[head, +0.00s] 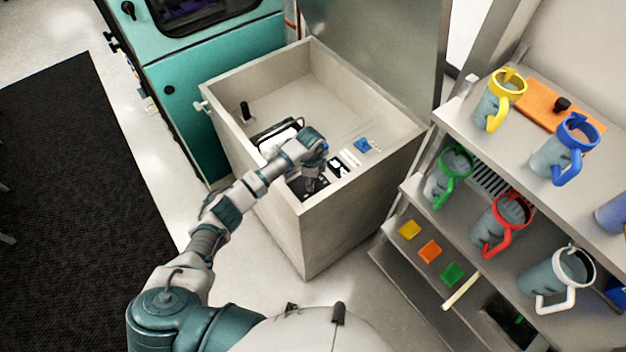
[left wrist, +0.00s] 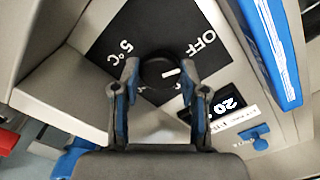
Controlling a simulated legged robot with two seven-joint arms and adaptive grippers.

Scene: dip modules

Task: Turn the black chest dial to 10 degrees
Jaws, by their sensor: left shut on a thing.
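The black chest dial (left wrist: 158,72) shows in the left wrist view, round with a white pointer mark, on a black plate (left wrist: 150,30) lettered "OFF" and "5°C". The pointer mark aims to the right in that view; other lettering is hidden by the fingers. My left gripper (left wrist: 158,82) has its two blue-padded fingers on either side of the dial and is shut on it. In the head view my left gripper (head: 312,180) reaches down into the near corner of the open grey chest (head: 350,225), and the dial is hidden there. My right gripper is not in view.
A small display (left wrist: 222,106) reading "20" and a blue switch (left wrist: 252,138) sit beside the dial plate. On the right, shelves (head: 415,190) hold several mugs with coloured rims. A teal cabinet (head: 185,95) stands behind the chest.

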